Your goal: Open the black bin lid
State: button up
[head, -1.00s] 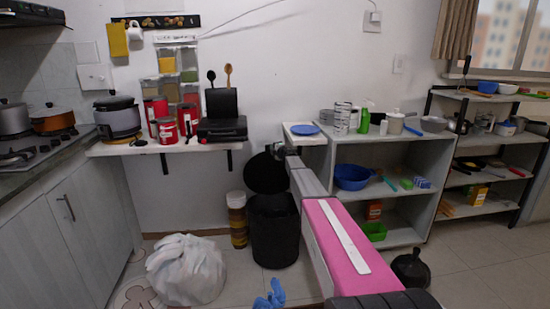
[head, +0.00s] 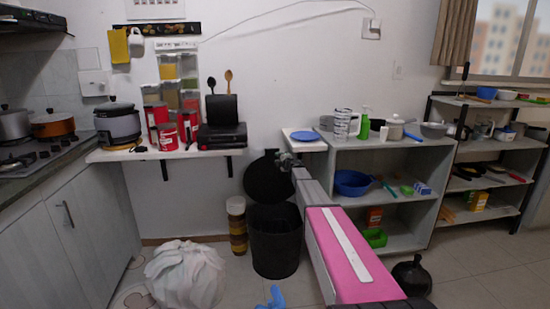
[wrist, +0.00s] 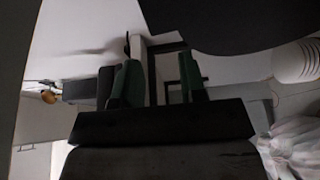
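The black bin (head: 275,243) stands on the floor against the wall in the head view. Its round black lid (head: 266,180) is raised, standing nearly upright behind the open mouth. My gripper (head: 284,158) is at the upper right edge of the lid; whether it touches the lid cannot be told. In the wrist view the two green-padded fingers of my gripper (wrist: 158,80) are apart with nothing between them. A large dark curved surface, likely the lid (wrist: 235,22), fills the top right of that view.
A white bag (head: 185,275) lies on the floor left of the bin, and a stacked jar (head: 237,225) stands close beside it. A grey shelf unit (head: 335,215) is to the right. A wall shelf (head: 165,153) with spice dispensers hangs above left.

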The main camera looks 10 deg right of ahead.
jog(key=v, duration=0.5)
jog(key=s+d+f+m+g+h, duration=0.1)
jog(key=s+f+m+g+h, duration=0.25)
jog(key=s+m, duration=0.45)
jog(key=s+d+f+m+g+h, duration=0.15)
jog(key=s+f+m+h, duration=0.3)
jog(key=s, duration=0.65)
jog(key=s+d+f+m+g+h, duration=0.1)
jog(key=s+f+m+g+h, duration=0.3)
jog(key=s, duration=0.6)
jog(key=s+a+f+m+g+y, duration=0.1)
jog(key=s+a+m+g, duration=0.1)
jog(key=s, duration=0.6)
jog(key=s+a+f+m+g+y, duration=0.2)
jog(key=s+a+g, duration=0.1)
jog(key=s, duration=0.6)
jog(key=s+a+f+m+g+y, duration=0.2)
jog(key=s, duration=0.6)
jog(key=shift+s+a+g, duration=0.3)
